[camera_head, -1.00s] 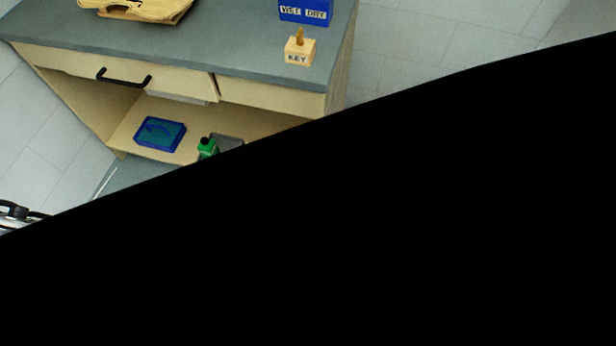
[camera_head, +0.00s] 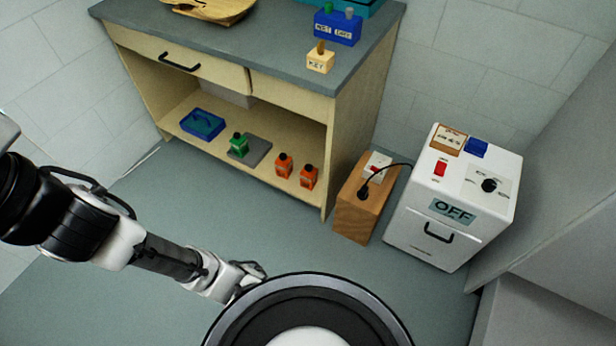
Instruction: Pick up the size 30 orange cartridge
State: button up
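Two orange cartridges with dark caps stand upright side by side on the bench's lower shelf: a left one (camera_head: 283,166) and a right one (camera_head: 308,178). Their labels are too small to read, so I cannot tell which is size 30. My gripper (camera_head: 252,278) is low in the picture, in front of the bench and well apart from both cartridges. Its fingers are small and partly hidden behind my round base, so I cannot tell whether they are open.
A green bottle (camera_head: 238,147) by a grey pad (camera_head: 257,150) and a blue tray (camera_head: 202,124) share the shelf (camera_head: 180,128). The bench's right side panel (camera_head: 352,120) stands beside the cartridges. A wooden box (camera_head: 352,213) and white OFF cabinet (camera_head: 455,250) stand right. Floor before the shelf is clear.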

aim_at(309, 175)
jog(key=i+j+z, duration=0.1)
jog(key=j+z, duration=0.45)
jog(key=j, duration=0.3)
jog(key=i+j+z, duration=0.4)
jog(key=j, duration=0.15)
jog(key=i, duration=0.7)
